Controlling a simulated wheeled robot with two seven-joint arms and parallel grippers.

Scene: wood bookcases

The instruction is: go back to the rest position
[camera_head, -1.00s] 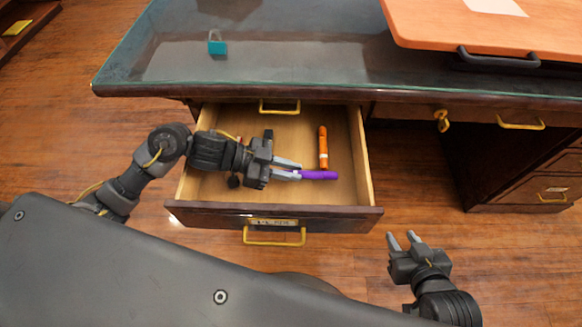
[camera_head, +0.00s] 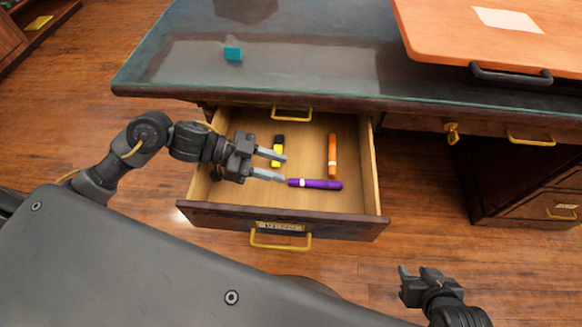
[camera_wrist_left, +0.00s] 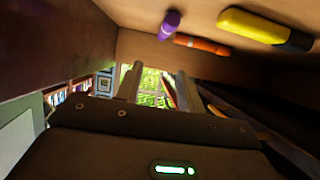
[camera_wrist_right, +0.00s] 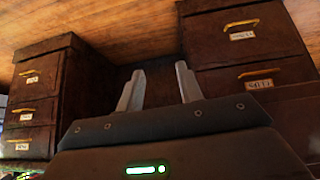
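My left gripper (camera_head: 272,165) is open and empty, over the left part of the open drawer (camera_head: 345,203). Its two fingers stand apart and point right. A purple marker (camera_head: 320,184) lies in the drawer just right of the lower fingertip; it also shows in the left wrist view (camera_wrist_left: 169,24). A yellow marker with a black end (camera_head: 277,155) lies behind the upper finger, partly hidden by it. An orange marker (camera_head: 332,150) lies further right in the drawer. My right gripper (camera_head: 413,272) is over the floor right of the drawer, open and empty in the right wrist view (camera_wrist_right: 158,88).
A glass-topped desk (camera_head: 330,75) stands above the drawer. Desk drawers (camera_head: 540,200) stand at the right. The floor in front is clear.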

